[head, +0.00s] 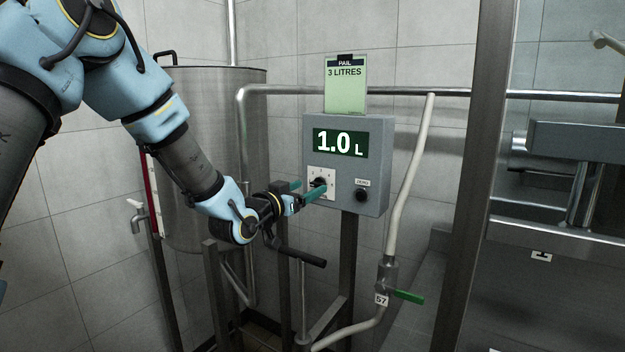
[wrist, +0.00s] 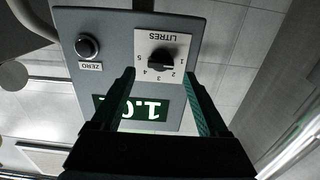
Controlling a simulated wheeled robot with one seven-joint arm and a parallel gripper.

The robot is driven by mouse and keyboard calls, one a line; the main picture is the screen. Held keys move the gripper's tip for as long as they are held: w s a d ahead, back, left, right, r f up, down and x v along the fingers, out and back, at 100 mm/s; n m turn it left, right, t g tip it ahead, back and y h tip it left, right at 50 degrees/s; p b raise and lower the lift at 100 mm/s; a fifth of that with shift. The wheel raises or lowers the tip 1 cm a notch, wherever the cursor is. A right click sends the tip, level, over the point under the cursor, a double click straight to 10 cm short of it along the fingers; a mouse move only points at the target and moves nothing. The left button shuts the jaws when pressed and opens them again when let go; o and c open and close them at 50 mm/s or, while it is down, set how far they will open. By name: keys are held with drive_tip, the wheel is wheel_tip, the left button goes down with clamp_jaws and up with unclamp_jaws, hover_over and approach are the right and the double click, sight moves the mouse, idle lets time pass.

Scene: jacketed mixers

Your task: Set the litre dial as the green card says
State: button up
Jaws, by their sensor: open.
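The green card (head: 345,85) above the control box reads "PAIL 3 LITRES". The box display (head: 340,144) reads 1.0 L. The litre dial (head: 319,182) is a black knob on a white plate, partly covered by my gripper in the head view. In the wrist view, upside down, the dial (wrist: 160,59) shows clearly, with numbers 1 to 5 and the word LITRES. Its exact pointer direction is hard to make out. My gripper (head: 309,190) is open in front of the dial. In the wrist view its fingertips (wrist: 159,74) lie either side of the knob, with nothing between them.
A black ZERO button (head: 361,195) sits right of the dial on the grey box (head: 377,150). A steel vessel (head: 215,110) stands behind my arm. A pale hose (head: 410,170) runs down to a green-handled valve (head: 407,296) tagged 57. A steel post (head: 478,170) stands at right.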

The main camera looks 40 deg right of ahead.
sight(315, 184)
drive_tip(key=shift+p+x, duration=0.4)
drive_tip(key=shift+x, duration=1.1)
clamp_jaws()
